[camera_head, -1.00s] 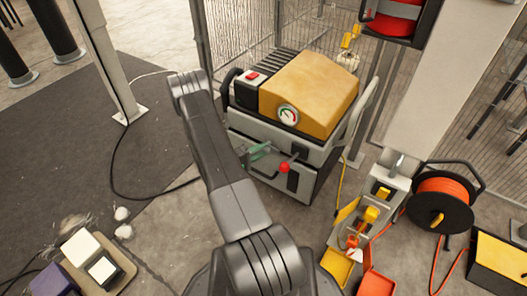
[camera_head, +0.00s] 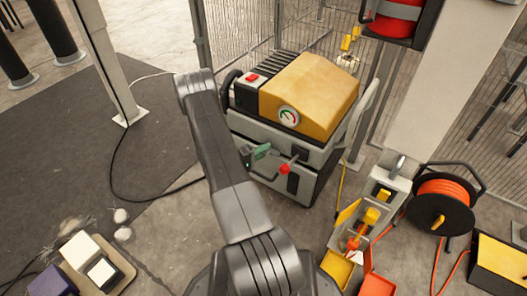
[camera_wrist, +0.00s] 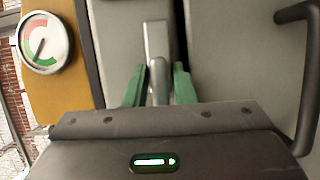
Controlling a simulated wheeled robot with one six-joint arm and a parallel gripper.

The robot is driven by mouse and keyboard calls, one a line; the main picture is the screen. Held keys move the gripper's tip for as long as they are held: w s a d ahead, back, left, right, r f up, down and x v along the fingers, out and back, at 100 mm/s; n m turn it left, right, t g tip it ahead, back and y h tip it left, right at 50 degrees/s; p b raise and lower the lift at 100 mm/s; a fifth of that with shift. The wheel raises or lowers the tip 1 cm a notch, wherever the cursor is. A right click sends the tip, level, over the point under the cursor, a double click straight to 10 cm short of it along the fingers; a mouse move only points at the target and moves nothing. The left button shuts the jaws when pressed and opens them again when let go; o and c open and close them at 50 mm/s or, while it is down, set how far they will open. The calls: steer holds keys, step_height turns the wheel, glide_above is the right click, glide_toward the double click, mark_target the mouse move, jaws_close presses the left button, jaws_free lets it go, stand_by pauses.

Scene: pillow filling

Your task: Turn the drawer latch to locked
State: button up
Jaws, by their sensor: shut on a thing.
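The drawer latch (camera_wrist: 157,45) is a grey metal lever on the grey front of the machine, seen upright in the wrist view. My gripper (camera_wrist: 158,78) has its two green fingers on either side of the lever and is shut on it. In the head view my gripper (camera_head: 261,152) is at the machine's front, left of a red ball knob (camera_head: 284,169). The gripper partly hides the latch there. The knob does not show in the wrist view.
The machine has a yellow top (camera_head: 315,85) and a round gauge (camera_head: 289,116). A dark drawer handle (camera_wrist: 307,85) is right of the latch in the wrist view. An orange cable reel (camera_head: 444,200) and a grey case with yellow parts (camera_head: 385,190) stand right of the machine.

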steer(key=m+y, duration=0.1)
steer(key=m, duration=0.3)
steer(key=shift+g+y, duration=0.3)
steer(key=shift+y, duration=0.1)
steer(key=m+y, duration=0.2)
steer(key=m, duration=0.1)
steer(key=shift+m, duration=0.4)
steer(key=m+t+y+b, duration=0.1)
steer(key=m+y, duration=0.1)
steer(key=m, duration=0.1)
steer(key=shift+f, duration=0.15)
steer(key=shift+m+t+y+b, duration=0.4)
steer(key=shift+m+y+b, duration=0.3)
steer(key=shift+m+b, duration=0.5)
steer(key=o, duration=0.8)
steer(key=shift+a+r, duration=0.1)
steer(key=shift+r, duration=0.1)
